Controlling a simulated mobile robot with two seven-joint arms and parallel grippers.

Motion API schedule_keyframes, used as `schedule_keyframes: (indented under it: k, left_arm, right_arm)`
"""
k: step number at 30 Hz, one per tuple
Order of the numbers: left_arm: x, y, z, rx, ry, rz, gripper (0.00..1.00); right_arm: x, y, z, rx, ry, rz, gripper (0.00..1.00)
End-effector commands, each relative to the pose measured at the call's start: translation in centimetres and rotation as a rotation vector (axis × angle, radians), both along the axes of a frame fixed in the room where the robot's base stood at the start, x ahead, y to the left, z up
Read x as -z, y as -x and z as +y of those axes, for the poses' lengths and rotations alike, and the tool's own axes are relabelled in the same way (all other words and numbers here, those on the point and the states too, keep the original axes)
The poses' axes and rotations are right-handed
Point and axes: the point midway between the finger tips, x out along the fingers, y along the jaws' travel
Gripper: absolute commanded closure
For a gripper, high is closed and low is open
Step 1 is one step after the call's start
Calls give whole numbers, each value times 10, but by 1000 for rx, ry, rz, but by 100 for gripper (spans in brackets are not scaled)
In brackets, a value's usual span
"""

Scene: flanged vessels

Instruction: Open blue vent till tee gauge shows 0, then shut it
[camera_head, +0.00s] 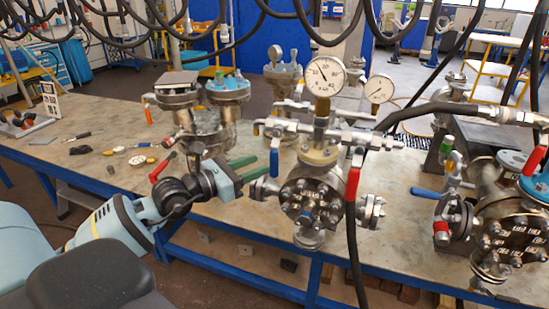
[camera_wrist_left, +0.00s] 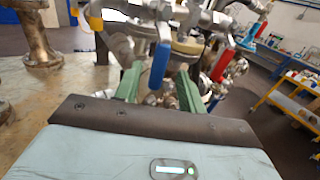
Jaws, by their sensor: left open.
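The blue vent handle (camera_head: 274,160) hangs down from the metal tee fittings above the middle flanged vessel (camera_head: 314,197). My left gripper (camera_head: 262,164) is open just left of it, with green fingers pointing at it. In the left wrist view the blue handle (camera_wrist_left: 160,65) shows between the two green fingers; I cannot tell whether they touch it. A large round white gauge (camera_head: 325,76) stands upright on the tee; its dark needle shows, but its reading is too small to tell. My right gripper is not in view.
A red handle (camera_head: 352,185) hangs right of the middle vessel. A smaller gauge (camera_head: 379,88) stands behind it. Other flanged vessels stand at left (camera_head: 228,92) and right (camera_head: 507,235). Black hoses hang overhead. Small parts lie on the left of the bench (camera_head: 100,172).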

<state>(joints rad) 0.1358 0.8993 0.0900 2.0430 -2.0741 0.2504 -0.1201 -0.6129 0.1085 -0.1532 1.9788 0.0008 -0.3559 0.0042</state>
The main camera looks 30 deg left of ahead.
Motion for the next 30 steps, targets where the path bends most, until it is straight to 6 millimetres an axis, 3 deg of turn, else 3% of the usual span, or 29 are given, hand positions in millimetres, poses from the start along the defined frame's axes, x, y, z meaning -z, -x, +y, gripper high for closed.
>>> schedule_keyframes:
  k: [15, 30]
  left_arm:
    - [-1, -50, -19, 1, 2, -2, 60]
    - [0, -59, -22, 1, 0, 0, 60]
  right_arm:
    - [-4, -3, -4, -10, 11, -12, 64]
    - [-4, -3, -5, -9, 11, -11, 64]
